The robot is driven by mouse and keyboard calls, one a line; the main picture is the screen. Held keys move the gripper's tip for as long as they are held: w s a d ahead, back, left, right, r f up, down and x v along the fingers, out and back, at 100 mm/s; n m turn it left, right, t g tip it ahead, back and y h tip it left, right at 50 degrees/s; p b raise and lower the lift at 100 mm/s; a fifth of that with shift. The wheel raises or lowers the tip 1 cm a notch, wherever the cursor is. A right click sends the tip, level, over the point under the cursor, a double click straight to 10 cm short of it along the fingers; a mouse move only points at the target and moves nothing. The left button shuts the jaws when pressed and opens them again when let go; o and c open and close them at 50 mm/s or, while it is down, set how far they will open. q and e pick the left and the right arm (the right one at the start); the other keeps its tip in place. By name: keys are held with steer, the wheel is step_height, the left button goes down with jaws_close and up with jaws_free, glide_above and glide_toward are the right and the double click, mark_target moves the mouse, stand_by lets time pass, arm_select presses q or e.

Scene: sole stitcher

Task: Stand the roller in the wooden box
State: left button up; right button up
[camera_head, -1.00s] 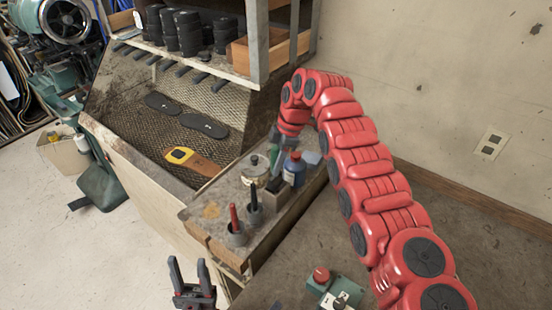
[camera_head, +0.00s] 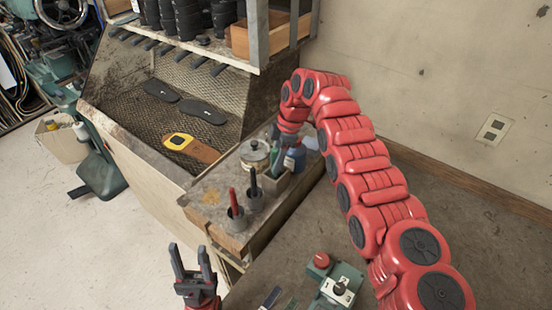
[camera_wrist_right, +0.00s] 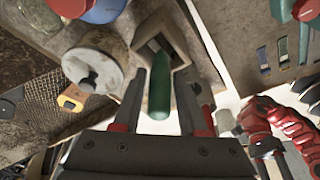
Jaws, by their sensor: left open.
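The roller (camera_wrist_right: 159,88) shows its green handle in the right wrist view. It points up out of the wooden box (camera_wrist_right: 181,44); its lower end is hidden inside. In the head view the green handle (camera_head: 275,159) shows just above the box (camera_head: 271,185), partly behind my right gripper (camera_head: 283,138). In the right wrist view the fingers of my right gripper (camera_wrist_right: 160,90) are apart on either side of the handle, with gaps to it, so it looks open. My left gripper (camera_head: 188,250) is open and empty at the bottom, left of the bench.
Close to the box are a metal tin (camera_head: 253,153), a blue bottle (camera_head: 295,158) and cups with a red tool (camera_head: 234,203) and a black tool (camera_head: 253,184). A green device (camera_head: 338,288) is at the front.

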steer(key=o, duration=0.3)
steer(key=shift+r, duration=0.25)
steer(key=p+v, duration=1)
steer(key=v, duration=0.7)
steer(key=shift+p, duration=0.4)
steer(key=shift+f, duration=0.1)
